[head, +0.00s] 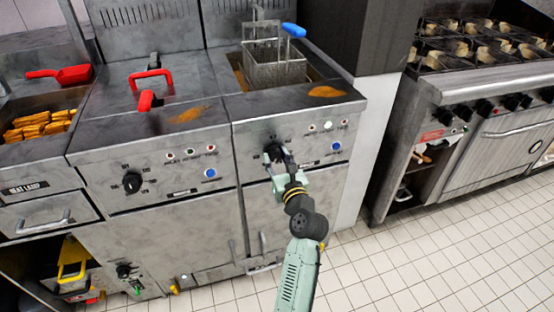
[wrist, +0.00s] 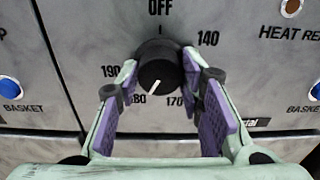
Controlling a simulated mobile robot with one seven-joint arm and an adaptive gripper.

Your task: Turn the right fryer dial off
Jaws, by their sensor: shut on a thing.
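The right fryer dial (wrist: 158,66) is a round black knob on the right fryer's front panel (head: 330,133). In the head view the dial (head: 273,151) is partly hidden by my gripper (head: 279,162). In the wrist view, the purple-padded fingers of my gripper (wrist: 160,74) are on either side of the dial and shut on it. The dial's white pointer mark aims down and slightly left, between 180 and 170, closer to 180. The OFF mark (wrist: 160,7) is at the top of the scale.
A wire basket (head: 275,70) with a blue handle sits over the right fryer. A stove (head: 480,80) stands to the right. The tiled floor (head: 440,240) in front is clear.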

